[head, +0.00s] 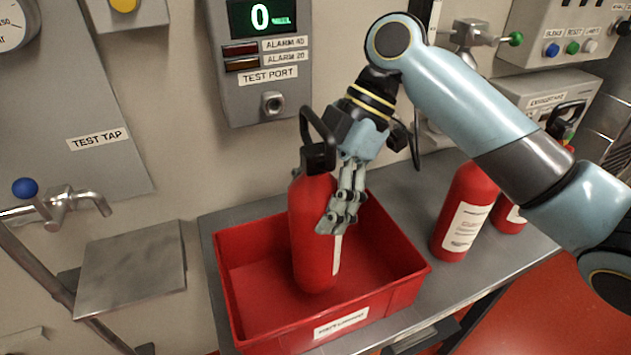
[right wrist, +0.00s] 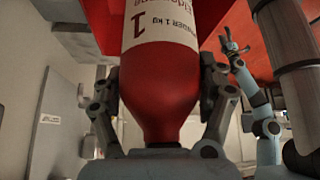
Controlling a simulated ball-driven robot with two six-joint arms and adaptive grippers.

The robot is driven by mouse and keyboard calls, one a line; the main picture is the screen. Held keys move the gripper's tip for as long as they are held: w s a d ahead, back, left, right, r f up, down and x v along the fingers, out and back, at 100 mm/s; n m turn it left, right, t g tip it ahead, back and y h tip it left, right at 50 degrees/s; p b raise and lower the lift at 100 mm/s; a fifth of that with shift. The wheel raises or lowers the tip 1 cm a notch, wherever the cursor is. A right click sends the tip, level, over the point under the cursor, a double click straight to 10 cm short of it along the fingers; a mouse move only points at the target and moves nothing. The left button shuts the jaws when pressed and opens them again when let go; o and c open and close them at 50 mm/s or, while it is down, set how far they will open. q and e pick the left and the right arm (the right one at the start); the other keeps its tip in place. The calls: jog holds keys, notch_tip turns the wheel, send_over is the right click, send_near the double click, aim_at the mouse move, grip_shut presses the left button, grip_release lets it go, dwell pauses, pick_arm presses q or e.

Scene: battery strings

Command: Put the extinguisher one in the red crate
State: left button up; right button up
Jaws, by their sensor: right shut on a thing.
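The red extinguisher (head: 312,240) with a black handle stands upright inside the red crate's outline, its lower end below the rim level. I cannot tell whether its base touches the crate floor. My right gripper (head: 345,210) is shut around its upper body from the right. In the right wrist view, the extinguisher (right wrist: 160,85) fills the middle, with a white label reading 1, between the fingers of my right gripper (right wrist: 160,95). The red crate (head: 390,285) rests on the metal bench and has a white label in front. A small pale gripper (right wrist: 235,50), seemingly my left, shows at upper right.
Another red extinguisher (head: 466,212) stands on the metal bench (head: 410,190) right of the crate, with a further one (head: 508,215) partly behind my arm. A test port panel (head: 265,60) hangs behind. A tap (head: 75,205) and a metal plate (head: 130,265) are left.

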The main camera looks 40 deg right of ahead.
jog(key=shift+f, duration=0.3)
notch_tip(320, 180, down, 2)
jog(key=shift+f, duration=0.45)
pick_arm(q)
jog(key=shift+w+r, duration=0.1)
jog(key=shift+r, duration=0.2)
pick_arm(e)
jog(key=o, duration=1.7)
jog(key=shift+s+f, duration=0.1)
jog(key=shift+f, duration=0.1)
jog(key=shift+o, duration=0.2)
jog(key=shift+r, duration=0.15)
jog(key=shift+d+r, duration=0.2)
pick_arm(q)
notch_tip(320, 180, down, 2)
jog(key=shift+f+b, duration=0.1)
jog(key=shift+b, duration=0.75)
pick_arm(e)
jog(key=v, duration=1.1)
jog(key=shift+r, duration=0.25)
